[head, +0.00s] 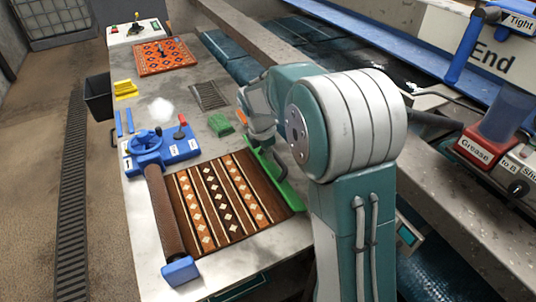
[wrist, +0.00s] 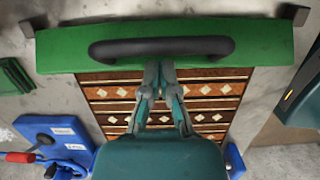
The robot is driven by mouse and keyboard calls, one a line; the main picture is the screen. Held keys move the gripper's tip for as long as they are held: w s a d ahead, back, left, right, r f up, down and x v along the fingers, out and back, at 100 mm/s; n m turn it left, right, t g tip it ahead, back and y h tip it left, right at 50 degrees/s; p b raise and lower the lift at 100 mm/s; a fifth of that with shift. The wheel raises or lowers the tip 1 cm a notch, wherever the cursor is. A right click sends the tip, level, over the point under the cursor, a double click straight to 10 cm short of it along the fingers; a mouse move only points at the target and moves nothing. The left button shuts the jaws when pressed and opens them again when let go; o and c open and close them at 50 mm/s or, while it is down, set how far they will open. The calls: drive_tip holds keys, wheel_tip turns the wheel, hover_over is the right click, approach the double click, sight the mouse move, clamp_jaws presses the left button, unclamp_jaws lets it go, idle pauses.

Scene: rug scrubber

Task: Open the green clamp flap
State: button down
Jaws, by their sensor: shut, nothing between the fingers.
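The green clamp flap (wrist: 270,45) is a long green bar with a black handle (wrist: 160,47) across it, in the wrist view. It lies along the edge of the brown patterned rug (wrist: 110,95). In the head view the flap (head: 272,172) runs along the rug's right edge, partly hidden by my arm. My gripper (wrist: 160,65) is shut and empty. Its fingertips appear at the near side of the black handle in the wrist view; I cannot tell whether they touch it. In the head view my gripper is mostly hidden behind my arm.
A blue device with a wheel and red lever (head: 165,150) stands left of the rug. A green brush-like block (head: 221,125) and a grate (head: 209,95) lie beyond. A roller (head: 165,215) borders the rug's left side. A steel ledge (head: 440,170) runs at right.

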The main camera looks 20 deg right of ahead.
drive_tip(key=shift+w+d+r, duration=0.1)
drive_tip(key=shift+d+r, duration=0.1)
drive_tip(key=shift+d, duration=0.3)
drive_tip(key=shift+w+d+r, duration=0.15)
drive_tip(key=shift+d, duration=0.75)
drive_tip(key=shift+w+d, duration=0.15)
drive_tip(key=shift+d, duration=0.6)
drive_tip(key=shift+w+d, duration=0.15)
drive_tip(key=shift+d, duration=0.6)
drive_tip(key=shift+f, duration=0.2)
drive_tip(key=shift+r, duration=0.1)
